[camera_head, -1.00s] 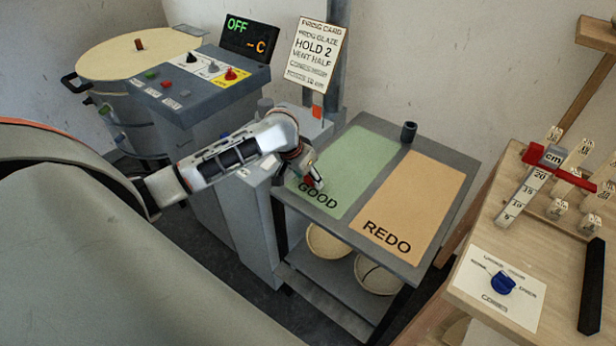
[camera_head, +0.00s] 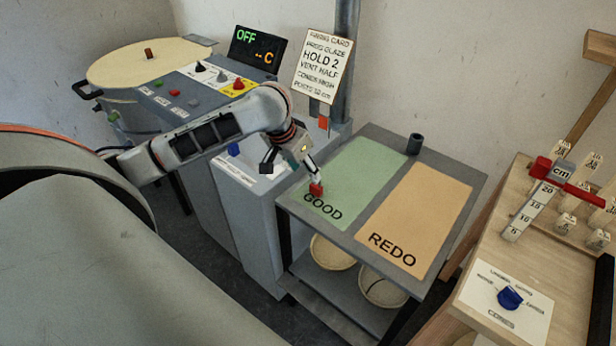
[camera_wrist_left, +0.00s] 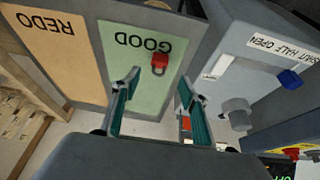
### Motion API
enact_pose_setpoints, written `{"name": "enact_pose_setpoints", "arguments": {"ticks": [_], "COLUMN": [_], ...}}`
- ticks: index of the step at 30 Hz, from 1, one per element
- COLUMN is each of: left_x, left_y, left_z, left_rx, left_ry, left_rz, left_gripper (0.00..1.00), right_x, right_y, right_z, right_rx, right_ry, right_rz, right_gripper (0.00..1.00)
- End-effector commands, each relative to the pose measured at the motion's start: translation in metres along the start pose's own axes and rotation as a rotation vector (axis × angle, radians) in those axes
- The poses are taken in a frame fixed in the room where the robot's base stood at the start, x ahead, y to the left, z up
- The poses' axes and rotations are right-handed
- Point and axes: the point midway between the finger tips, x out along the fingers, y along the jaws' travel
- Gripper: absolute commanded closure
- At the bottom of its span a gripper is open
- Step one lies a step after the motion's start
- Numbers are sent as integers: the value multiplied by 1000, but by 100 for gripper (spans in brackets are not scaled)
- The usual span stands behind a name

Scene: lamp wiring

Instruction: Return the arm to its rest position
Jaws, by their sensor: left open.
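My left gripper (camera_head: 290,166) is open and empty near the left edge of the sorting table (camera_head: 453,225). Its two fingers show spread apart in the left wrist view (camera_wrist_left: 159,78). A small red piece (camera_head: 316,188) rests on the green GOOD area (camera_head: 358,168), just above its lettering. In the left wrist view the red piece (camera_wrist_left: 159,62) shows beyond the fingertips, apart from both. My right gripper is not in view.
A grey control cabinet (camera_head: 250,200) stands close under my left arm, beside the round kiln (camera_head: 130,65). A firing card (camera_head: 323,65) and a post (camera_head: 345,40) stand behind. The orange REDO area (camera_head: 420,215) is bare. A wooden bench (camera_head: 555,265) is at right.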

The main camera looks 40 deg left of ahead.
Motion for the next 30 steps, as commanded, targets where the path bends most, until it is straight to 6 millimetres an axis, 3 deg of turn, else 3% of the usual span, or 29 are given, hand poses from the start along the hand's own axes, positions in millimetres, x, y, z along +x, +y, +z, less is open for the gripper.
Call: {"name": "enact_pose_setpoints", "arguments": {"ticks": [6,22,26,30], "left_x": [-10,-8,6,30], "left_y": [0,2,20,58], "left_z": [0,2,13,38], "left_rx": [1,6,72,213], "left_ry": [-1,0,20,83], "left_rz": [-1,1,9,12], "left_gripper": [56,56,56,56], "right_x": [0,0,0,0], "right_y": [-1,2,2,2], "right_z": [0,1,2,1], "right_rx": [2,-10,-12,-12], "right_ry": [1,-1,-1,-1], "right_rz": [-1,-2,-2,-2], "right_gripper": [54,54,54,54]}}
